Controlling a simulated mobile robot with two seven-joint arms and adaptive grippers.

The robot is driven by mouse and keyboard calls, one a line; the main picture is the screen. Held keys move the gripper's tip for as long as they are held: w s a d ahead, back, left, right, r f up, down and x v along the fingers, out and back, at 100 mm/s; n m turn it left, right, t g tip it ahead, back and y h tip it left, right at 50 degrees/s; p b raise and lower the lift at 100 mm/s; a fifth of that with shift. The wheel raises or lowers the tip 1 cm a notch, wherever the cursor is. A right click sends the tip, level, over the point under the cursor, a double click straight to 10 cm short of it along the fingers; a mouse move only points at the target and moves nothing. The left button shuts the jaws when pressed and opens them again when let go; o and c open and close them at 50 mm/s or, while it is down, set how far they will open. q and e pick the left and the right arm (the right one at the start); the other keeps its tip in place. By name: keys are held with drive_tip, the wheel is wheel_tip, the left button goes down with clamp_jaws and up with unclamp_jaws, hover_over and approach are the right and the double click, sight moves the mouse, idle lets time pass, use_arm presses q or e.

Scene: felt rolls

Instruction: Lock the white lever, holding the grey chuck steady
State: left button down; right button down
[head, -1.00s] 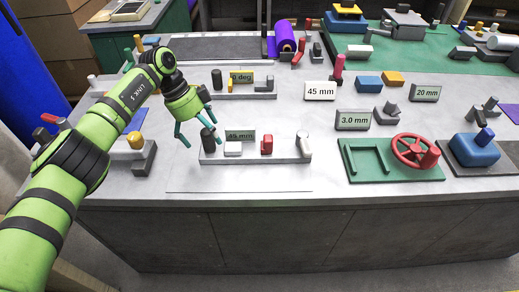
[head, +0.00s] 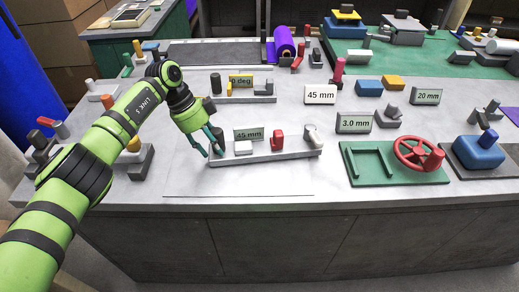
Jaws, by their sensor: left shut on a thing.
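The grey chuck (head: 216,141) is a dark upright cylinder at the left end of the front grey rail. My left gripper (head: 212,146) reaches down over it with its teal fingers shut around it, partly hiding it. The white lever (head: 311,134) stands at the rail's right end, leaning to the left, clear of any gripper. Its foot on the rail is small in the view. My right gripper is not in view.
A green plate with a red wheel (head: 413,152) stands to the right. Bare bench lies in front.

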use_arm(q)
drive_tip(key=c, duration=0.6)
unclamp_jaws()
drive_tip(key=shift+s+a+f, duration=0.15)
drive_tip(key=shift+s+f, duration=0.1)
drive_tip(key=shift+f, duration=0.25)
drive_tip(key=shift+w, duration=0.15)
drive_tip(key=shift+w, duration=0.1)
drive_tip(key=v, duration=1.2)
drive_tip(key=shift+r, duration=0.1)
